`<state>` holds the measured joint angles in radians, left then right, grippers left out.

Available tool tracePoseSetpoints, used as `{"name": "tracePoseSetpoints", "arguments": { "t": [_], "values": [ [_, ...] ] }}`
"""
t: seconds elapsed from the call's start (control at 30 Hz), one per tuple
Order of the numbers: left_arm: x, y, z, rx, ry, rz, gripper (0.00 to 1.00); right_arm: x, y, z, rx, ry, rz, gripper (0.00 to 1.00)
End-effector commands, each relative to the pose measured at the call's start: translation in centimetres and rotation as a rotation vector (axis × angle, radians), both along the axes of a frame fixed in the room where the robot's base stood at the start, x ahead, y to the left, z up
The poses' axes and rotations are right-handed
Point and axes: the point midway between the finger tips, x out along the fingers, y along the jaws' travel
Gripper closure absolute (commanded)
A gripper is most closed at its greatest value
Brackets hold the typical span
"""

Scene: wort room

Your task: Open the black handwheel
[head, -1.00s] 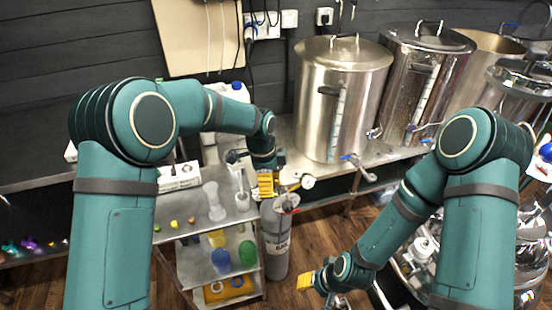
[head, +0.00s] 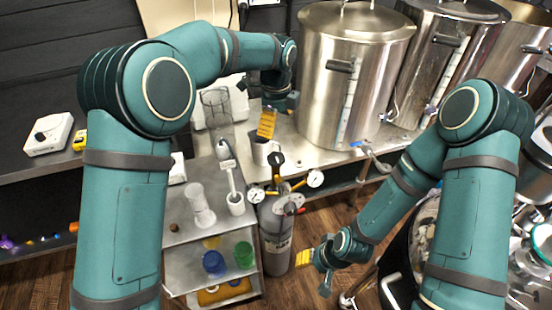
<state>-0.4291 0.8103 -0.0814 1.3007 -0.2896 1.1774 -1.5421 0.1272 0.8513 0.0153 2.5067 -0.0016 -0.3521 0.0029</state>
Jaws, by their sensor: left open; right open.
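A grey gas cylinder (head: 276,235) stands on the floor beside the shelf unit, with two round gauges (head: 315,178) at its top. A small black part (head: 277,159) rises above the gauges. It looks like the black handwheel, but it is too small to be certain. My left gripper (head: 267,124) is open and empty, above and slightly left of that black part and apart from it. Its yellow finger pad points down, and its other finger is hard to see. My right gripper (head: 314,270) is open and empty, low and to the right of the cylinder.
A white mug (head: 263,150) stands on the steel bench behind the cylinder, close under my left gripper. A large steel pot (head: 340,100) with a tap stands to the right. The shelf unit (head: 190,233) at left holds a clear glass piece (head: 200,203) and coloured items.

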Motion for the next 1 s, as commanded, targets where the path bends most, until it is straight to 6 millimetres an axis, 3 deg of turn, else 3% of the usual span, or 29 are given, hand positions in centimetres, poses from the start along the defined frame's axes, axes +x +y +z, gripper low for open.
{"name": "tracePoseSetpoints", "arguments": {
  "t": [0.6,0.8,1.0],
  "values": [
    [-0.1,0.0,-11.0,0.001,0.002,0.0,0.12,0.5,-0.1,-2.7,-0.003,-0.013,-0.003,0.53],
    [0.0,0.0,-12.7,0.0,0.001,0.0,0.12,0.6,-0.1,-3.0,-0.003,-0.014,-0.004,0.53],
    [0.0,0.0,-13.0,0.0,0.0,0.001,0.12,0.6,-0.1,-3.0,-0.003,-0.015,-0.004,0.53]
  ]
}}
